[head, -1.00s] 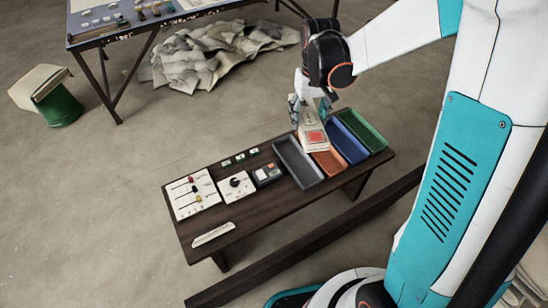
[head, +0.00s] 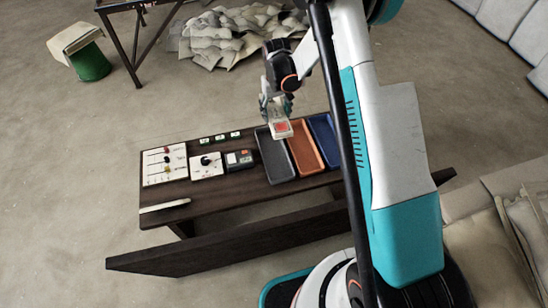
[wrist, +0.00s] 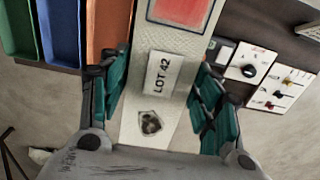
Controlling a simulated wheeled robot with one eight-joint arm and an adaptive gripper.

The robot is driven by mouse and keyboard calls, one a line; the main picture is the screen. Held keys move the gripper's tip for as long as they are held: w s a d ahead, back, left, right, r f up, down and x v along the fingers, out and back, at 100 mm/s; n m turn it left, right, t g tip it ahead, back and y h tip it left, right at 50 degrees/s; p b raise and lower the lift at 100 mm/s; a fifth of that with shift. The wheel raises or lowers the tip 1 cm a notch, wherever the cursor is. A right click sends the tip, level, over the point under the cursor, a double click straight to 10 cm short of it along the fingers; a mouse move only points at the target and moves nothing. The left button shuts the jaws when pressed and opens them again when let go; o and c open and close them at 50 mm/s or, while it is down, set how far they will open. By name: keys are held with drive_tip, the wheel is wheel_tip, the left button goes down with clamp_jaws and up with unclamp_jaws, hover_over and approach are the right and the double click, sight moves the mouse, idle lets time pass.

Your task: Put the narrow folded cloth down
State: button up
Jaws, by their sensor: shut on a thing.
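The narrow folded cloth (head: 282,131) is pale, with a red square patch. In the wrist view the cloth (wrist: 176,45) runs between my teal fingers and shows a "LOT 42" label and a small dark emblem. My gripper (head: 277,109) is shut on it and holds it above the back end of the trays on the bench. My gripper also shows in the wrist view (wrist: 160,95). The cloth's lower part hides some of the grey tray (head: 275,160) and orange tray (head: 306,152); whether it touches them I cannot tell.
A blue tray (head: 325,135) stands right of the orange one; a green tray (wrist: 17,30) shows in the wrist view. Switch panels (head: 165,165) and a pale strip (head: 165,206) lie on the dark bench (head: 220,198). Its front left top is mostly clear.

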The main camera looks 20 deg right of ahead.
wheel_tip(320, 180, down, 8)
drive_tip(key=w, duration=0.2)
drive_tip(key=b, duration=0.6)
hover_over(274, 155)
wheel_tip(274, 155, down, 15)
drive_tip(key=shift+f, duration=0.1)
drive_tip(key=shift+f+b, duration=0.8)
drive_tip(key=shift+f, duration=1.7)
drive_tip(key=shift+f, duration=0.15)
drive_tip(key=o, duration=0.8)
